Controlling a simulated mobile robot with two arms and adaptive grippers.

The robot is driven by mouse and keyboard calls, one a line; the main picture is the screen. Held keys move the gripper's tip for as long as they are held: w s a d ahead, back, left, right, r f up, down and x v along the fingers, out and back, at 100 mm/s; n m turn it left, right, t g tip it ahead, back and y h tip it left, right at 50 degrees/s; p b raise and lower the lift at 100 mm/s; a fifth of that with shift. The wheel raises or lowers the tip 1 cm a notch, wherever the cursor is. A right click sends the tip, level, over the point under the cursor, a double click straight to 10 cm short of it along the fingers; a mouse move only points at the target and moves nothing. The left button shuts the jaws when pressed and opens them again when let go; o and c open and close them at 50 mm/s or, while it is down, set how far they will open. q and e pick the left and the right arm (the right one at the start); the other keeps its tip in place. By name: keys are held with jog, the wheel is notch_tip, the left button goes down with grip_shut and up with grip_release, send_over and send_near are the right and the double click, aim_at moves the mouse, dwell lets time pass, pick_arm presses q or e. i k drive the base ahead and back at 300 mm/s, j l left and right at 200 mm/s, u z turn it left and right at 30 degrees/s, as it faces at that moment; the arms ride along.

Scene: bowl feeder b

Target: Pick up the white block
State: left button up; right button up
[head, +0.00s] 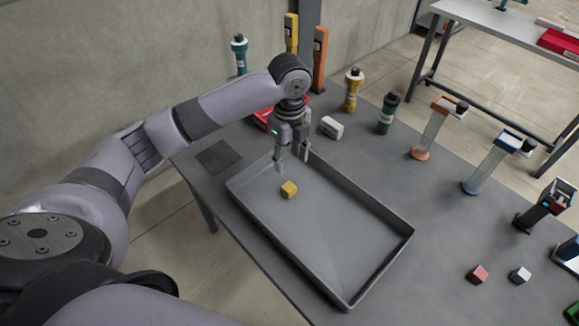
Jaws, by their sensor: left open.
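A small white block (520,275) rests on the grey table at the lower right, just right of a red block (478,274). My left gripper (292,160) points down over the far left end of the grey tray (380,282). Its fingers are apart with nothing between them. It is far from the white block, up and to the left in the picture. A yellow block (289,190) lies in the tray just below the gripper. My right gripper is out of view.
A white box-like item (332,127) lies behind the tray. A red container (264,118) is partly hidden by my gripper. Yellow (353,91) and dark green (388,113) bottles stand at the back. Several upright dispensers, one orange-based (427,138), line the right side. Table between tray and blocks is clear.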

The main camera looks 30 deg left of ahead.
aim_at(520, 275)
jog(key=z, duration=1.1)
